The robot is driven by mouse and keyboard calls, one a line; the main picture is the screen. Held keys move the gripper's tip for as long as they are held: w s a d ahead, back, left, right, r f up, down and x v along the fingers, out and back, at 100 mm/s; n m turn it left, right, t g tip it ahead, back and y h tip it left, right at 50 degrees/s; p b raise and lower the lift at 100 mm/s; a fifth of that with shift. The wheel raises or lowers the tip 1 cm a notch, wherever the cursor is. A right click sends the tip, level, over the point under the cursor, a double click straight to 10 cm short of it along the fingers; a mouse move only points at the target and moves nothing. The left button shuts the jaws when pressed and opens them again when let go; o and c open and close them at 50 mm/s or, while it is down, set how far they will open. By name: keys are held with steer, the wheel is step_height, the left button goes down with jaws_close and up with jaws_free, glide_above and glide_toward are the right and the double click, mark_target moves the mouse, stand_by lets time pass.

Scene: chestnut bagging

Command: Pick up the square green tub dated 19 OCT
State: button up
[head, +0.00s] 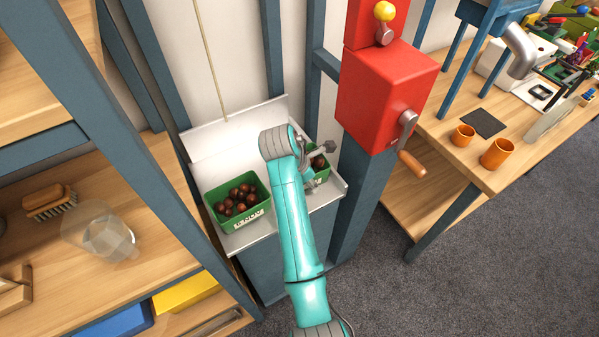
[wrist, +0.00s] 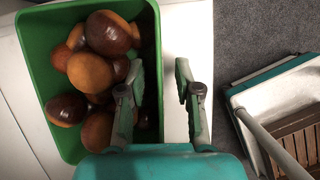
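Two square green tubs of chestnuts stand on a white metal shelf (head: 246,240). The left green tub (head: 228,223) shows whole, with white lettering on its front too small to read. The right green tub (head: 321,177) is mostly hidden behind my arm and gripper, and no date shows on it. My gripper (head: 320,167) is at the right tub. In the wrist view my open gripper (wrist: 158,66) has one finger over the inside of a green tub (wrist: 34,60) and the other outside its right wall. I cannot tell whether either finger touches it.
A red box with a crank (head: 380,100) stands on a post right behind the shelf. A wooden workbench with orange cups (head: 497,153) is at the right. Wooden shelving with a brush (head: 50,200) and a clear jar (head: 100,235) is at the left. Grey floor (head: 450,270) is open.

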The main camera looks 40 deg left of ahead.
steer(key=shift+w+d+f, duration=0.1)
steer(key=shift+w+f, duration=0.1)
steer(key=shift+f, duration=0.3)
steer(key=shift+f, duration=0.15)
jaws_close()
